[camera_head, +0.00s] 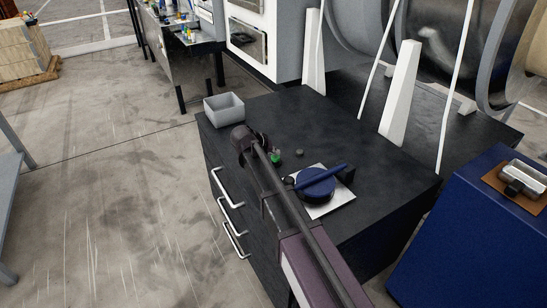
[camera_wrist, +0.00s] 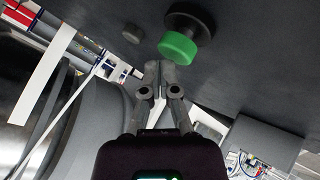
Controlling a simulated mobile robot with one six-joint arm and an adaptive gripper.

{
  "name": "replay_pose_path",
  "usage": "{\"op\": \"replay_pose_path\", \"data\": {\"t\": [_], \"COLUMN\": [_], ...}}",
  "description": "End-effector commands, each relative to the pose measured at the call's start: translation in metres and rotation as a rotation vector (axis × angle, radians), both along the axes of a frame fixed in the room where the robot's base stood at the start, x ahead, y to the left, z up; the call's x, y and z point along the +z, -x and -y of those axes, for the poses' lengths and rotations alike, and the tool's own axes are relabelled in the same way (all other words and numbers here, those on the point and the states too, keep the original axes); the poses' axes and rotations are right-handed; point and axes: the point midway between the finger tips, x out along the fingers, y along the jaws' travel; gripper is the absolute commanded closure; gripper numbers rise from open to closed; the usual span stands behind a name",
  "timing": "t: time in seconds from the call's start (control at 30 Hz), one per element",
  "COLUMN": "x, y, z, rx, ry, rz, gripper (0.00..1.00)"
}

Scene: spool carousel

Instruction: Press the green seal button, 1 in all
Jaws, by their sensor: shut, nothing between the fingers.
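The green seal button (camera_head: 276,158) stands on the black cabinet top, just beside my gripper and partly hidden by my arm in the head view. In the wrist view the green button (camera_wrist: 178,47) shows as a round green cap on a dark round base. My gripper (camera_wrist: 158,68) is shut and empty. Its fingertips appear close to the cap, just below and left of it in the wrist view. I cannot tell whether they touch it.
A small grey knob (camera_head: 299,152) is near the button. A blue round carousel with an arm (camera_head: 318,184) sits on a white plate to the right. A grey open box (camera_head: 224,108) stands at the cabinet's far left corner. White posts (camera_head: 401,92) rise behind.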

Motion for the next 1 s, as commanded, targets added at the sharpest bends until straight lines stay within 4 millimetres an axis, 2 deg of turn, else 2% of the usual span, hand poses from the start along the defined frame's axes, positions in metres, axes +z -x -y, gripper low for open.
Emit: {"op": "replay_pose_path", "data": {"t": [1.0], "x": [-0.009], "y": [0.0003], "z": [-0.0006], "rx": [0.001], "ry": [0.001], "rz": [-0.001], "gripper": [1.0]}}
